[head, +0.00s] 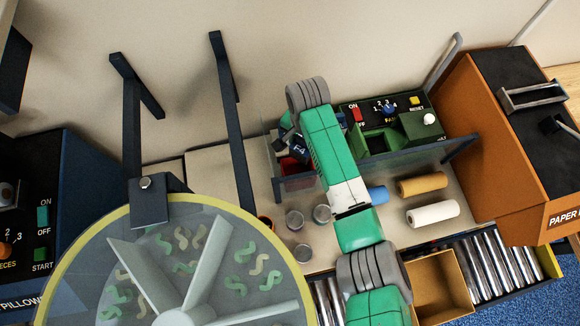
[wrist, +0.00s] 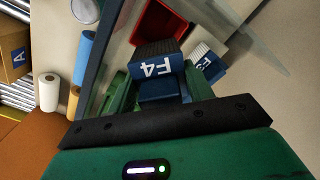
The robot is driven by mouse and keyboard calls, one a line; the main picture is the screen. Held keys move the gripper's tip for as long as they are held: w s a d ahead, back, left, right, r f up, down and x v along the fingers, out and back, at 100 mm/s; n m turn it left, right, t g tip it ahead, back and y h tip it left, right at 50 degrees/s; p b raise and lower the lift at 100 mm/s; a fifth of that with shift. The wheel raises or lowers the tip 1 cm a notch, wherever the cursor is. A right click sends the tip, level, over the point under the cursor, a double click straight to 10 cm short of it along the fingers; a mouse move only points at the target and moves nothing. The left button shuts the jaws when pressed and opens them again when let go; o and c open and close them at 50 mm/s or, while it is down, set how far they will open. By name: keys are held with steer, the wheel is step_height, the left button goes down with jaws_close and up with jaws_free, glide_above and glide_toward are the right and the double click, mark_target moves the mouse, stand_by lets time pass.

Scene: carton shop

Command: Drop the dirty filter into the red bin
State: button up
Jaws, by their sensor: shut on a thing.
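My gripper (wrist: 158,88) is shut on a blue filter cartridge marked F4 (wrist: 154,68), which has a dark grey pleated top. In the head view the held filter (head: 299,149) is partly hidden by my arm. The red bin (wrist: 146,24) lies just beyond the filter in the wrist view, and the filter overlaps its near part. In the head view the red bin (head: 296,168) shows close below the filter, behind a clear panel. I cannot tell how high the filter is above it.
A second blue filter with white pleats (wrist: 206,68) stands beside the held one. A clear panel (wrist: 240,32) edges the bin area. A control panel (head: 390,110) is to the right. Rolls (head: 432,214), small round tins (head: 295,220) and an open carton (head: 440,285) lie nearer.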

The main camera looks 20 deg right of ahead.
steer(key=shift+a, duration=0.1)
steer(key=shift+f, duration=0.15)
step_height(320, 180, down, 6)
steer(key=b, duration=0.4)
steer(key=shift+b, duration=0.4)
steer(key=o, duration=1.1)
steer(key=shift+c, duration=0.2)
step_height(320, 180, up, 8)
steer(key=shift+r, duration=0.1)
